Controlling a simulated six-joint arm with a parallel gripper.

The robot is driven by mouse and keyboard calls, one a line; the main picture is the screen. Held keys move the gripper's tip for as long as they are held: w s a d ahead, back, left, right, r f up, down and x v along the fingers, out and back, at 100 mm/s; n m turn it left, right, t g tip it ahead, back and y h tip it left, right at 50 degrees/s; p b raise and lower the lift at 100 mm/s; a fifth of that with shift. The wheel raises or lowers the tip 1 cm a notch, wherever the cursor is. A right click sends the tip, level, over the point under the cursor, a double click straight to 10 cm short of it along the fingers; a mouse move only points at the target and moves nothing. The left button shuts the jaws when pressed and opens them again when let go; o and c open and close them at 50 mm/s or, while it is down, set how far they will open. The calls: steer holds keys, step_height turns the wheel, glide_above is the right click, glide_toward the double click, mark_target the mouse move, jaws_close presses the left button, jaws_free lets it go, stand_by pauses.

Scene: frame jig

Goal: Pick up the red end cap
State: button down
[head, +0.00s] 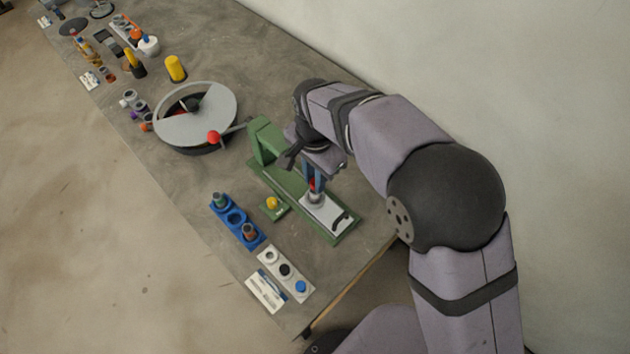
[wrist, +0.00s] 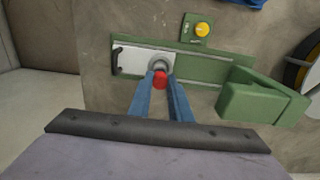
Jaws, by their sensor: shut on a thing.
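The red end cap (head: 314,184) is between the blue fingers of my gripper (head: 314,187), which is shut on it. In the wrist view the red cap (wrist: 160,81) shows between the fingertips (wrist: 160,85). It is by a round grey ring (wrist: 160,64) on the light slide plate (wrist: 134,62) of the green jig (head: 281,187). I cannot tell whether the cap touches the ring or is just above it. The fingers hide the cap's sides.
A yellow knob (head: 272,203) sits on the jig's side. A blue holder (head: 236,217), a white button panel (head: 272,270) and a white card (head: 265,292) lie in front. A round grey turntable (head: 170,130) with a red-knobbed handle stands left. A wall runs behind the bench.

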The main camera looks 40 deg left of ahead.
step_height(320, 180, up, 8)
steer(key=shift+r+b, duration=0.2)
steer(key=shift+b, duration=0.75)
steer(key=shift+r+p, duration=1.05)
steer(key=shift+p, duration=0.1)
steer(key=shift+s, duration=0.1)
